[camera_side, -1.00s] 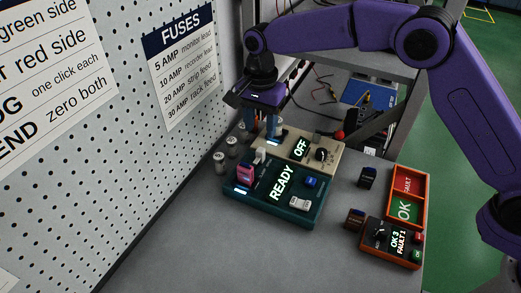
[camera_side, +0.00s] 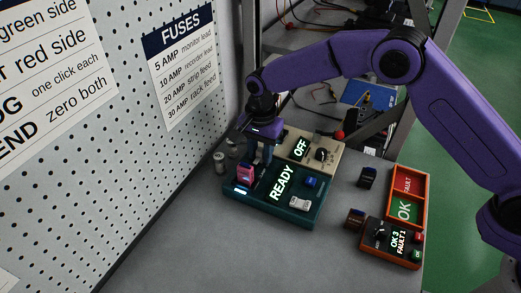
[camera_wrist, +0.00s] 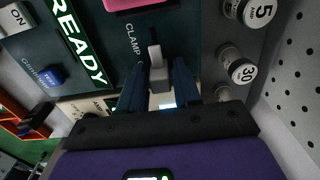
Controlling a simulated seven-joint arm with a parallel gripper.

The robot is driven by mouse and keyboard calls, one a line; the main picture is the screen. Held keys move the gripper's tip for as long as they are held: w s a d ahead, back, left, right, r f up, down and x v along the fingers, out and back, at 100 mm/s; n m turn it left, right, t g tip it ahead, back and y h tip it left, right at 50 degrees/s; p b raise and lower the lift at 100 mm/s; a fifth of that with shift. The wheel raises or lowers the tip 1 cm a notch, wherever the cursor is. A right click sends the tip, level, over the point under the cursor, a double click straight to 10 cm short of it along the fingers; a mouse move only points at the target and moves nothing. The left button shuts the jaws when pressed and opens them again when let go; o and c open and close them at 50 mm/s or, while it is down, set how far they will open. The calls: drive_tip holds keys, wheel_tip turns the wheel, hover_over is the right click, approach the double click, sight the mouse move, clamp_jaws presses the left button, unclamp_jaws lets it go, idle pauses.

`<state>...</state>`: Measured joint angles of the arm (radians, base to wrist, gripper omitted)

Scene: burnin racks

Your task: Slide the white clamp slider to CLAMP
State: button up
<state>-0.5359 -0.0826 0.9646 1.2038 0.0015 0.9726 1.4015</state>
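The teal unit (camera_side: 300,218) with a lit READY display stands on the bench. The white clamp slider (camera_wrist: 158,72) shows in the wrist view beside the CLAMP lettering on its panel. My gripper (camera_wrist: 160,68) reaches down with its two blue fingers on either side of the slider. The fingers look apart, with narrow gaps at the slider; I cannot see firm contact. In the side view, my gripper (camera_side: 262,162) is low over the teal unit's back left part and hides the slider. A pink block (camera_side: 245,173) sits on the unit just in front of the fingers.
A beige unit (camera_side: 330,150) reading OFF stands behind the teal one, with a red knob (camera_side: 339,135). Fuses, including one marked 30 (camera_wrist: 241,70), stand close beside the slider near the pegboard (camera_side: 110,150). An orange tray (camera_side: 427,200) is at right. The front bench is clear.

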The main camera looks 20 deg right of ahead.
clamp_jaws()
drive_tip(key=shift+s+a, duration=1.4)
drive_tip(key=shift+s, duration=0.05)
drive_tip(key=shift+o, duration=2.1)
unclamp_jaws()
drive_tip(key=shift+w+r, duration=0.1)
drive_tip(key=shift+r, duration=0.45)
wheel_tip(320, 180, up, 16)
drive_tip(key=shift+r, duration=0.2)
